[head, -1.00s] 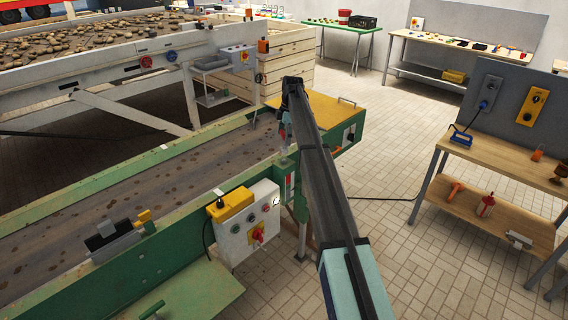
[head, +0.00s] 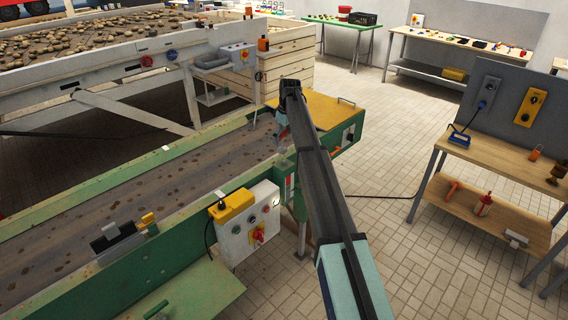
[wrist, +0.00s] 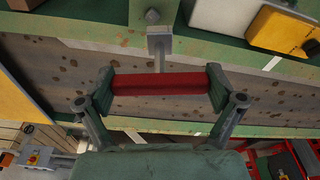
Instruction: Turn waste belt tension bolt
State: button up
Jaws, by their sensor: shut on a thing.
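In the wrist view, my gripper (wrist: 160,98) is shut on a red bar-shaped handle (wrist: 160,82), with one finger at each end of it. A grey metal shank (wrist: 159,45) runs from the middle of the handle toward a bolt head (wrist: 152,16) on the green belt frame (wrist: 130,14). I cannot tell whether the shank is seated on the bolt. In the head view, my gripper (head: 283,136) is small and partly hidden by my arm, at the green conveyor's right end. The bolt cannot be made out there.
The brown, spotted belt (head: 150,195) runs between green side rails. A control box (head: 250,222) with a yellow-topped part hangs on the near rail. A yellow cover (head: 315,108) lies at the belt's end. Workbenches stand at the right, with open tiled floor between.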

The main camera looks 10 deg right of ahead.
aim_at(284, 147)
jog(key=m, duration=0.5)
jog(key=shift+w+d+h, duration=0.15)
jog(key=shift+d+h, duration=0.15)
jog(key=m, duration=0.4)
jog(key=shift+w+d+t+h, duration=0.15)
jog(key=shift+w+t+h, duration=0.15)
jog(key=shift+h, duration=0.1)
jog(key=shift+f+b, duration=0.8)
jog(key=shift+f, duration=1.45)
jog(key=shift+f+b, duration=0.4)
jog(key=shift+f, duration=0.75)
